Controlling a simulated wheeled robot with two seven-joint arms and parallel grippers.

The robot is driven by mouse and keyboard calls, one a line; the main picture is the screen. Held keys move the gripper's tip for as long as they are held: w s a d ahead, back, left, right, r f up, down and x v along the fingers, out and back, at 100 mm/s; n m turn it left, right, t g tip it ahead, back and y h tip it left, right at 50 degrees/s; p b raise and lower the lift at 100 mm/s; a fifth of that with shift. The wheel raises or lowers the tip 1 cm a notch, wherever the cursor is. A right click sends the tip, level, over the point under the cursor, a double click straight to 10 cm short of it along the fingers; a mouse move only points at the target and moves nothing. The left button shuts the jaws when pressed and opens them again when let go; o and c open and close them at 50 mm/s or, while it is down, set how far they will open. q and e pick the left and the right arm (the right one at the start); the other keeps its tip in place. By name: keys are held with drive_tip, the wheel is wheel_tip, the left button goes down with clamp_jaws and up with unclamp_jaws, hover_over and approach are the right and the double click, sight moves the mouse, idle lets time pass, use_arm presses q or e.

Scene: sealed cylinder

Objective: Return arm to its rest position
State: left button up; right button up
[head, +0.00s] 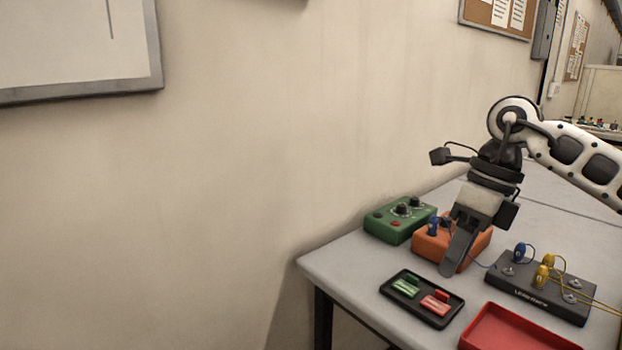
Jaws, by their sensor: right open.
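My right arm comes in from the right, white with dark joints, and bends down over the table. Its right gripper (458,250) points downward in front of the orange box (477,246) and partly hides it. The gripper is open, with no object visible between its fingers. From this view I cannot tell whether its fingertips touch the box. My left gripper is not in view.
The grey table (335,262) holds a green box with knobs (395,223), a black tray (453,316) with green and red pieces, a dark box with blue and yellow plugs (535,292), and a red tray (480,326). Wires run between boxes.

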drive_tip(key=s+a+f+m+y, duration=0.2)
drive_tip(key=s+a+m+y, duration=0.2)
drive_tip(key=a+y, duration=0.6)
drive_tip(key=s+a+f+m+y, duration=0.35)
drive_tip(key=a+y, duration=0.35)
drive_tip(key=a, duration=0.6)
drive_tip(key=w+d+f+m+t+h, duration=0.1)
drive_tip(key=d+f+m+t+h, duration=0.35)
drive_tip(key=m+t, duration=0.6)
drive_tip(key=w+d+f+m+t+h, duration=0.1)
drive_tip(key=d+f+m+t+h, duration=0.45)
drive_tip(key=m, duration=0.75)
drive_tip(key=s+d+f+m+g+h, duration=0.2)
drive_tip(key=s+f+m, duration=0.4)
drive_tip(key=f, duration=0.4)
drive_tip(key=s+d+f+m+g+h, duration=0.3)
drive_tip(key=s+d+f+m+h, duration=0.2)
drive_tip(key=s+f, duration=0.3)
drive_tip(key=shift+f+m, duration=0.5)
drive_tip(key=shift+f, duration=0.4)
